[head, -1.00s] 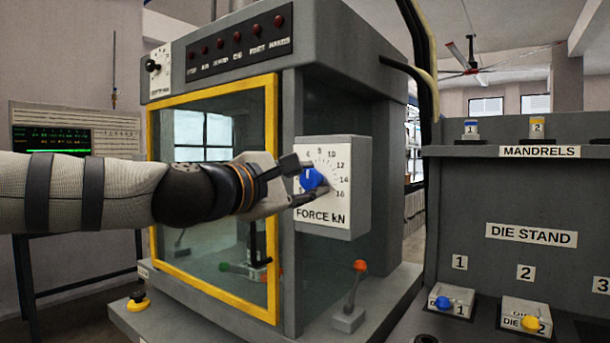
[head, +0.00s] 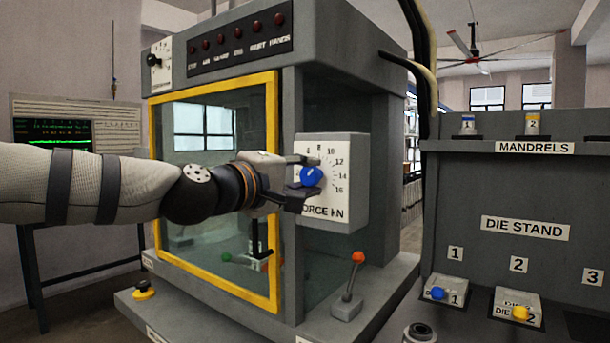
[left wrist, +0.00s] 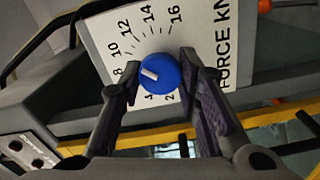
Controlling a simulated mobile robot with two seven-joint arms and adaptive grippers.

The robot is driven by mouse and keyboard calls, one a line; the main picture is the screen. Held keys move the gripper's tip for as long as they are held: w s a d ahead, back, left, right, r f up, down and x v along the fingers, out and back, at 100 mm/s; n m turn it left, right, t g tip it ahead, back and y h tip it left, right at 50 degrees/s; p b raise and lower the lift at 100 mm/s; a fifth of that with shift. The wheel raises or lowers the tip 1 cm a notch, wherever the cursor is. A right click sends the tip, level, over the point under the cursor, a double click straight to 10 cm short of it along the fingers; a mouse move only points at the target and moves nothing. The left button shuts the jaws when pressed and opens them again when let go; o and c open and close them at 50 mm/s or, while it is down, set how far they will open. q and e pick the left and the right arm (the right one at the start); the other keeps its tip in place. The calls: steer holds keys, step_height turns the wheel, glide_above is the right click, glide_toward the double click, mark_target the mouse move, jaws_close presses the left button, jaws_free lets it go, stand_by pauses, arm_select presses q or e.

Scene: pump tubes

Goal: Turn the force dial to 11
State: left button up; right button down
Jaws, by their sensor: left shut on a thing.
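The force dial is a round blue knob (head: 312,177) on a white panel (head: 343,208) marked FORCE kN. It also shows in the left wrist view (left wrist: 165,84). Its white pointer line shows there, aimed roughly toward the 8 and 10 marks; I cannot read it exactly. My left gripper (head: 303,178) is at the panel with one finger on each side of the knob, shut on it, and it also shows in the left wrist view (left wrist: 158,84). My right gripper is not in view.
The panel is on the grey machine beside its yellow-framed door (head: 274,200). A red-tipped lever (head: 352,280) stands below the panel. The grey die stand (head: 450,205) is to the right, with mandrels on its shelf.

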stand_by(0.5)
arm_select(q)
steer(key=o, duration=1.1)
steer(key=shift+o, duration=0.2)
steer(key=v, duration=1.2)
